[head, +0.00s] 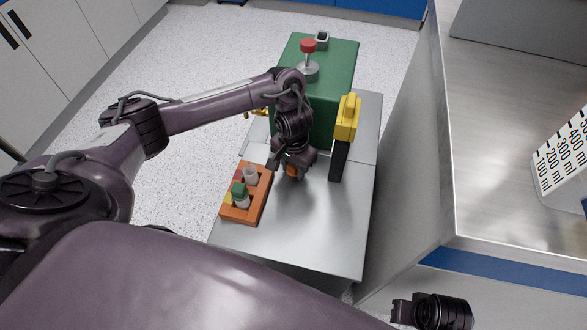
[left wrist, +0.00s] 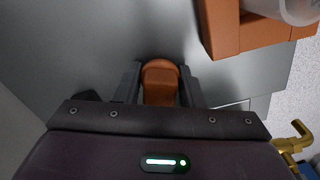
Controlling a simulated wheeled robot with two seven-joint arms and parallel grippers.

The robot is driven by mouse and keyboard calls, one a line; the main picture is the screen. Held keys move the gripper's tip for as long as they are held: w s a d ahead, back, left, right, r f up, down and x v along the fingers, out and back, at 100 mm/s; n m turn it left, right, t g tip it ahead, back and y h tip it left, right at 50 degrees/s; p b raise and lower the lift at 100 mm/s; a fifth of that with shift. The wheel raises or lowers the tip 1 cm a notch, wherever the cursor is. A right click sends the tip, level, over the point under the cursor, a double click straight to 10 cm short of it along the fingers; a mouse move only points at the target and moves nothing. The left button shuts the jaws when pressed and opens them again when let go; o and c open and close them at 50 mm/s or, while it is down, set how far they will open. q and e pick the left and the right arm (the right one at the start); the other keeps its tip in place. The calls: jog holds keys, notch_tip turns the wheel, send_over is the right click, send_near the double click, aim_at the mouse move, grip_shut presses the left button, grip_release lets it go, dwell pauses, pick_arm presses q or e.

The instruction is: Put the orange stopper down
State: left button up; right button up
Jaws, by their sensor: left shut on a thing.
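My left gripper (head: 291,167) is over the metal table (head: 325,235), just right of the orange rack (head: 229,208). It is shut on the orange stopper (head: 291,171), which shows small below the fingers in the head view. In the left wrist view the stopper (left wrist: 160,78) sits between the two fingers. I cannot tell whether its underside touches the table.
The rack holds a clear cup (head: 250,175) and a green piece (head: 239,189). Behind stands a green chamber (head: 325,75) with a red knob (head: 308,46) and a yellow part (head: 348,117) at its right. A counter with a graduated beaker (head: 562,155) is at right. The table's front is clear.

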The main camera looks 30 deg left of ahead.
pick_arm(q)
jog(key=shift+f, duration=0.1)
jog(key=o, duration=1)
pick_arm(e)
jog(key=shift+f, duration=0.1)
pick_arm(q)
jog(key=shift+r, duration=0.2)
notch_tip(320, 180, up, 6)
jog(key=p, duration=0.4)
notch_tip(320, 180, up, 5)
jog(key=p, duration=0.3)
jog(key=shift+r+p, duration=0.1)
jog(key=shift+p, duration=0.3)
jog(key=shift+r, duration=0.35)
pick_arm(e)
jog(key=s+d+f, duration=0.2)
jog(key=s+f, duration=0.2)
jog(key=f, duration=0.5)
jog(key=s+d+f, duration=0.2)
jog(key=s+f, duration=0.1)
jog(key=f, duration=0.6)
jog(key=shift+s+d+m+t, duration=0.25)
jog(key=shift+s+m+t, duration=0.05)
jog(key=shift+s, duration=0.05)
pick_arm(q)
jog(key=shift+f, duration=0.1)
pick_arm(e)
jog(key=shift+s, duration=0.1)
